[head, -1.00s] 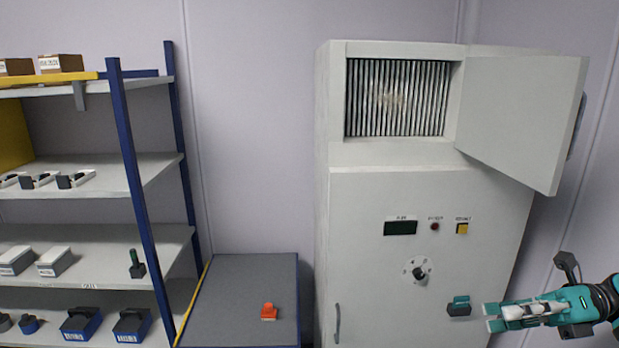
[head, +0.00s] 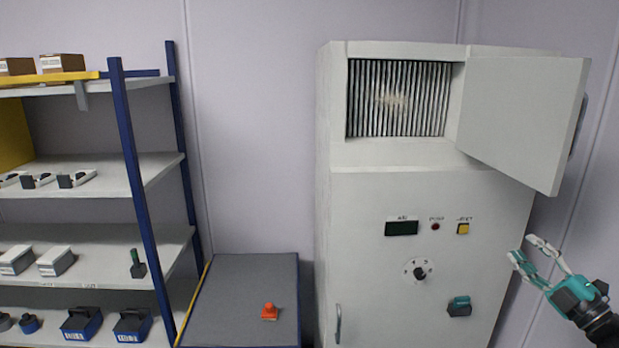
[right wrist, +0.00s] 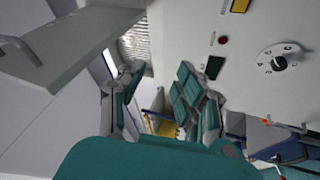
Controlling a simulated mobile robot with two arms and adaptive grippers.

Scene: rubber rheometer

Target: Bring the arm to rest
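My right gripper (head: 527,256) is at the right side of the head view, in front of the tall grey cabinet's (head: 385,285) right edge. Its fingers are spread with nothing between them, and it also shows open in the right wrist view (right wrist: 158,85). It is apart from the cabinet's teal-and-dark handle (head: 459,306), which is lower left of it. The cabinet's upper door (head: 525,120) stands open, showing a ribbed interior (head: 397,98). My left gripper is not in view.
A blue-framed shelf rack (head: 130,165) with boxes and tools stands at the left. A low grey-topped bench (head: 235,300) holds an orange object (head: 269,312). The open door juts out above my right gripper. The cabinet front has a dial (head: 420,273).

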